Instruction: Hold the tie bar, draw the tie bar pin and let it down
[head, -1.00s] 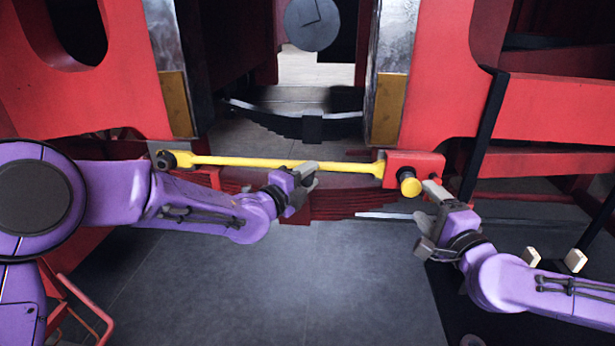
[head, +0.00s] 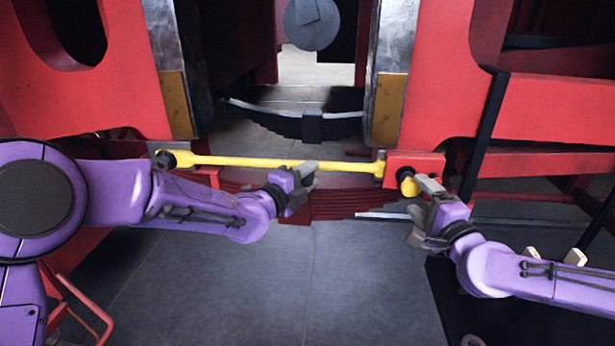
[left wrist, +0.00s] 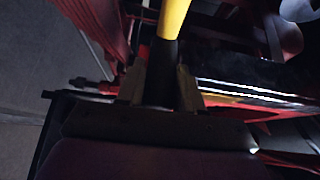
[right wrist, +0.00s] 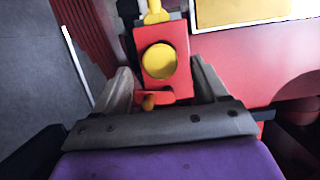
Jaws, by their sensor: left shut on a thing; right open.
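The yellow tie bar (head: 250,162) lies level across the gap between the red frames, with a dark pivot (head: 165,160) at its left end and a red bracket (head: 425,163) at its right end. My left gripper (head: 306,173) is shut on the bar right of its middle; the bar also shows between the fingers in the left wrist view (left wrist: 172,18). The yellow round head of the tie bar pin (head: 408,185) sticks out of the bracket. It faces the camera in the right wrist view (right wrist: 159,61). My right gripper (head: 418,184) is open, its fingers either side of the pin head.
Red frame plates with brass-coloured pads (head: 388,108) stand on both sides. A dark leaf spring (head: 290,120) lies behind the bar. A red stack of leaves (head: 350,205) sits just below it. The grey floor (head: 320,280) in front is clear.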

